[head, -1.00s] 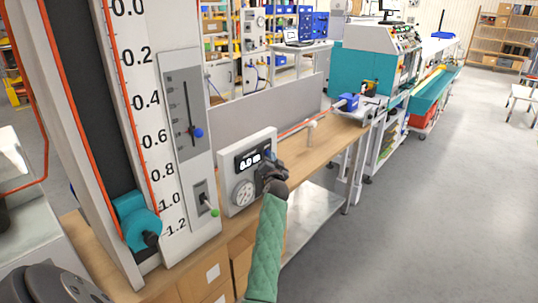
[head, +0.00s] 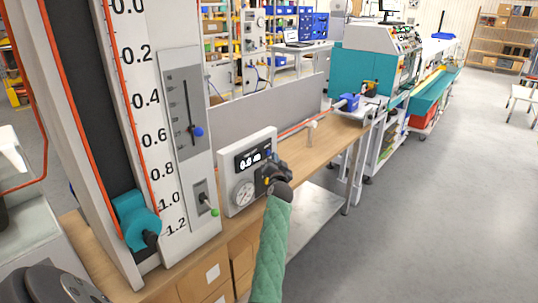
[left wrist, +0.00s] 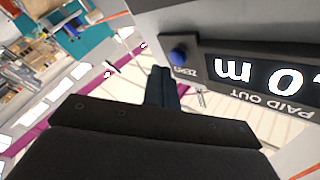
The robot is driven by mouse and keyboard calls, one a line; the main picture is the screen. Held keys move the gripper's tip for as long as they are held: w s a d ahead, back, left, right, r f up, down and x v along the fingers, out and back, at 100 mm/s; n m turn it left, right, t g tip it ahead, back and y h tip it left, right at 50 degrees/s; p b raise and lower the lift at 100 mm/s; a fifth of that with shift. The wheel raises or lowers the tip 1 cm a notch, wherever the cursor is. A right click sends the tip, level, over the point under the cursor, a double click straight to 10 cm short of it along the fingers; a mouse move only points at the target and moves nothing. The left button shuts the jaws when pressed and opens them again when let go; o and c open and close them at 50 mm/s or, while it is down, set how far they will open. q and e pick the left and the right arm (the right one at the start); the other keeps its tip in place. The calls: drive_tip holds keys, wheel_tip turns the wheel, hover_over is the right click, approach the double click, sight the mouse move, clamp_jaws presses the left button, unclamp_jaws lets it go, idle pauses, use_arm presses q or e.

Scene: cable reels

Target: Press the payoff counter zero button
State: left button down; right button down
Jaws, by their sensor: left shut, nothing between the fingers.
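The payoff counter is a pale box (head: 231,187) on the wooden bench, with a dark display (head: 251,160) that reads 0.0 m and a round dial (head: 244,193) below it. In the left wrist view the blue zero button (left wrist: 179,55) sits beside the display (left wrist: 270,78), above the word ZERO, which appears upside down. My left gripper (head: 268,169) is at the counter's right side, partly covering its face. In the left wrist view its dark fingertips (left wrist: 163,72) are shut, empty and just below the button in the picture, seemingly apart from it. My right gripper is not in view.
A tall scale panel (head: 148,120) with a blue-knobbed slider (head: 197,132) and a green-tipped lever (head: 214,212) stands left of the counter. A red cable (head: 292,130) runs behind along the bench past a small pale post (head: 310,133). The floor at the right is clear.

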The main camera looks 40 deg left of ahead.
use_arm(q)
drive_tip(key=shift+d, duration=0.15)
drive_tip(key=d+b, duration=0.1)
drive_tip(key=d, duration=0.3)
drive_tip(key=shift+s+d+b, duration=0.15)
drive_tip(key=shift+d+b, duration=0.2)
drive_tip(key=shift+d, duration=0.05)
idle(0.7)
